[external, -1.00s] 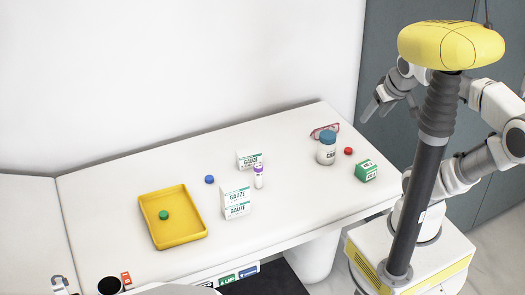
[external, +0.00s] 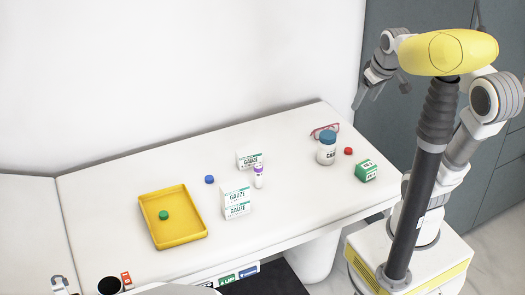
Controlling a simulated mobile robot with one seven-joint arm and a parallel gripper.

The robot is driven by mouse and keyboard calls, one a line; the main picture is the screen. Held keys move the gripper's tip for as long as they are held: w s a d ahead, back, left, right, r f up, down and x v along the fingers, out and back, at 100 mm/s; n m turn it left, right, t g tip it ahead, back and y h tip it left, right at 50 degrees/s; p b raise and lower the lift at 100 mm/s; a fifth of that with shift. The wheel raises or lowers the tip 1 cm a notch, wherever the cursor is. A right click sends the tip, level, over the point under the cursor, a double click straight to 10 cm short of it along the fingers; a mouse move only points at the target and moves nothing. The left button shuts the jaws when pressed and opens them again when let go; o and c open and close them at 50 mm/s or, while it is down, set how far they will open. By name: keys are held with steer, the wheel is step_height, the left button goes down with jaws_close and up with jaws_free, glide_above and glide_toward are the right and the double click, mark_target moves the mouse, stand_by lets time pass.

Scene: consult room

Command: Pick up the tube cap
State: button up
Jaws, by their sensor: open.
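Three small round caps show: a green cap (external: 164,215) in the yellow tray (external: 150,226), a blue cap (external: 209,179) on the white table, and a red cap (external: 348,151) near the table's right end. Which one is the tube cap I cannot tell. A small white tube with a purple top (external: 258,177) stands upright beside the gauze boxes. My gripper (external: 366,96) is open and empty, raised by the table's far right end, apart from all the caps. Its fingers are small in view.
Gauze boxes (external: 237,209) (external: 249,159) stand mid-table. The table (external: 110,180) is clear behind the tray. A dark cup (external: 110,286) is at bottom left.

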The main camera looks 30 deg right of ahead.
steer(key=w+d+f+n+g+b, duration=0.1)
steer(key=w+d+f+n+b, duration=0.2)
steer(key=w, duration=0.5)
steer(key=n+g+y+b, duration=0.1)
steer(key=n+y+b, duration=0.1)
steer(key=b, duration=0.8)
glide_above(346, 150)
steer(key=s+d, duration=0.1)
steer(key=d, duration=0.1)
steer(key=f, duration=3.3)
steer(key=shift+s+a+f, duration=0.1)
steer(key=shift+a+f, duration=0.15)
steer(key=shift+f, duration=0.15)
steer(key=shift+b+x, duration=1.05)
steer(key=shift+x, duration=1.9)
steer(key=shift+s, duration=0.15)
jaws_close()
